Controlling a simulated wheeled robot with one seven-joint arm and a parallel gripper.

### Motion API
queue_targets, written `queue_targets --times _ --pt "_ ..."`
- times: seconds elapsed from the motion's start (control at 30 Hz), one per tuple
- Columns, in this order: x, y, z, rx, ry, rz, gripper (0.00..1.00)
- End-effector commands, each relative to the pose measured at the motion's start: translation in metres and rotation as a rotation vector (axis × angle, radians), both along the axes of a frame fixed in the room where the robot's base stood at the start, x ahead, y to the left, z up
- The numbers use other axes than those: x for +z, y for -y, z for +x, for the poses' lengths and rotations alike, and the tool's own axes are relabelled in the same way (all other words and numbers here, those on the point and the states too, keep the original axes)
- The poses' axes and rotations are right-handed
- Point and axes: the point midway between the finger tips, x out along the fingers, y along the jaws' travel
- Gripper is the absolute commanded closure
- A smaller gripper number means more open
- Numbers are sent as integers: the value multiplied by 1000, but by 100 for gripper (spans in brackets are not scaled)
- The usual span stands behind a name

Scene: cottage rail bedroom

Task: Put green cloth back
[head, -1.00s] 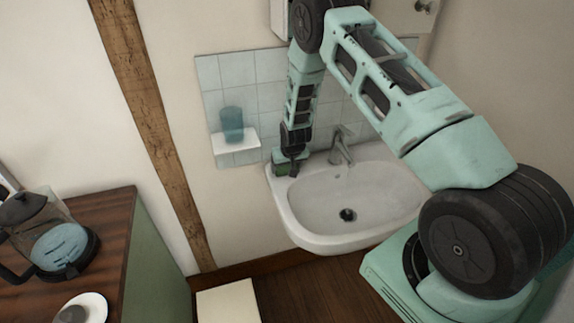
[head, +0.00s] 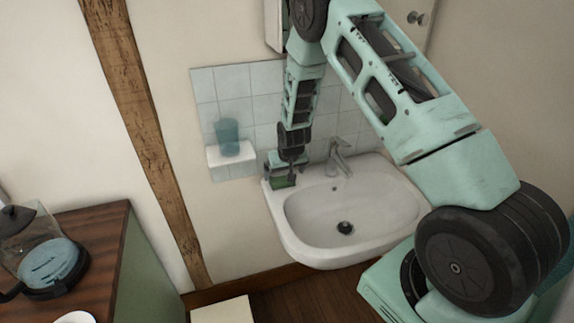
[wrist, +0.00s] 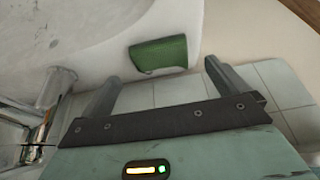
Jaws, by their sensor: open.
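The green cloth (head: 284,182) lies folded on the back left corner of the white washbasin (head: 300,212). In the wrist view the green cloth (wrist: 158,54) shows as a flat rectangle on the basin's pale rim (wrist: 108,62). My gripper (head: 284,170) is just above the cloth and overlaps part of it in the head view. In the wrist view my gripper (wrist: 160,85) is open, with its two fingers apart and nothing between them. The cloth lies past the fingertips. The height between them is hard to tell.
A chrome tap (head: 338,158) stands right of my gripper. A blue cup (head: 227,136) stands on a small white wall shelf (head: 232,160) to the left. A wooden-topped cabinet (head: 98,228) holds a glass coffee press (head: 45,262). A pale box-like thing (head: 222,311) is below.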

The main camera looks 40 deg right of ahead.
Motion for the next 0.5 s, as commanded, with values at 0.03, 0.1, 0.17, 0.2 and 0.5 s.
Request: queue_targets --times 0.03,0.1,0.17,0.2,0.5 --pt "8 -1 -2 0 4 0 1" --pt "19 -2 -8 0 3 0 1" --pt "29 -4 -11 0 3 0 1" --pt "35 -4 -14 0 4 0 1" --pt "64 -8 -26 1 0 0 1"
